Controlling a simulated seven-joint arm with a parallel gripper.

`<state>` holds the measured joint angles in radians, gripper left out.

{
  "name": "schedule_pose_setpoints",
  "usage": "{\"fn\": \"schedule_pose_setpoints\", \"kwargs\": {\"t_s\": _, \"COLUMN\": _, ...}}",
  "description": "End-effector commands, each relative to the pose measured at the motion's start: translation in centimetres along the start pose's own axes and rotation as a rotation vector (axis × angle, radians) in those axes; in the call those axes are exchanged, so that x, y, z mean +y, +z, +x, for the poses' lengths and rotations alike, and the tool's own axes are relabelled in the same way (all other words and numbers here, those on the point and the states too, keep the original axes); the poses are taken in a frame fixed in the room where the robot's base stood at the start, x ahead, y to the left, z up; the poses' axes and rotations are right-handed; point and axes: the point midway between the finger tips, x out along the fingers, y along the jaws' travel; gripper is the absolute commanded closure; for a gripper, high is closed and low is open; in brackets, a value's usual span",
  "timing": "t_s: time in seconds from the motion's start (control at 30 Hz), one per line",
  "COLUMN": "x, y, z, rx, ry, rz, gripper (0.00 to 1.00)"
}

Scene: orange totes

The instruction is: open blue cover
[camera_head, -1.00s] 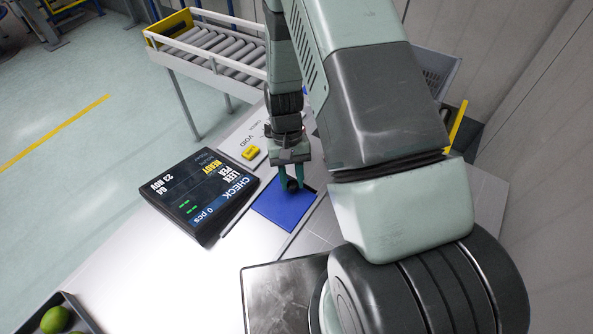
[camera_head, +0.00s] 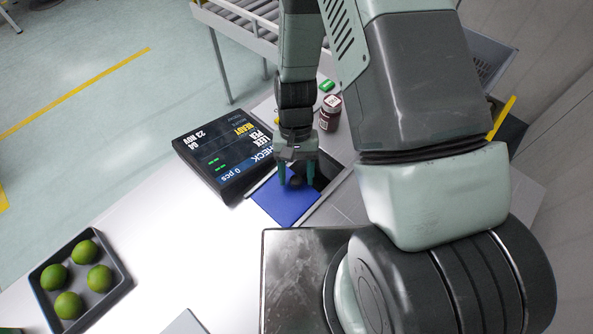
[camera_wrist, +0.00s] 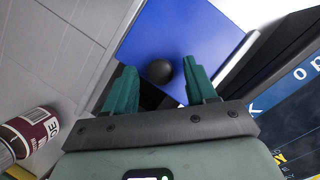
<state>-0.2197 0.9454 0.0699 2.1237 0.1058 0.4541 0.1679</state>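The blue cover (camera_head: 286,206) is a flat panel in the work surface, with a dark round knob (camera_head: 296,182) near its far edge. It also shows in the wrist view (camera_wrist: 190,35), with the knob (camera_wrist: 159,72) there too. A dark opening (camera_head: 324,174) shows beside the cover's far edge, so the cover stands partly open. My gripper (camera_head: 297,177) points down over the cover, its green fingers on either side of the knob. In the wrist view the fingers stand apart, with a visible gap between each finger and the knob.
A display screen (camera_head: 222,152) stands left of the cover. A brown jar (camera_head: 330,114) and a green block (camera_head: 327,86) are beyond my gripper. A dark tray (camera_head: 124,284) of green fruits lies at the lower left. A roller conveyor (camera_head: 235,28) is behind.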

Motion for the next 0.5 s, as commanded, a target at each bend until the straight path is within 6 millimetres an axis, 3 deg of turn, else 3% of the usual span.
{"fn": "schedule_pose_setpoints", "kwargs": {"t_s": 0.27, "x": 0.0, "y": -0.1, "z": -0.6, "rx": 0.002, "ry": 0.0, "rz": 0.0, "gripper": 0.44}}
{"fn": "schedule_pose_setpoints", "kwargs": {"t_s": 0.5, "x": 0.0, "y": -0.2, "z": -4.8, "rx": 0.007, "ry": -0.001, "rz": -0.001, "gripper": 0.44}}
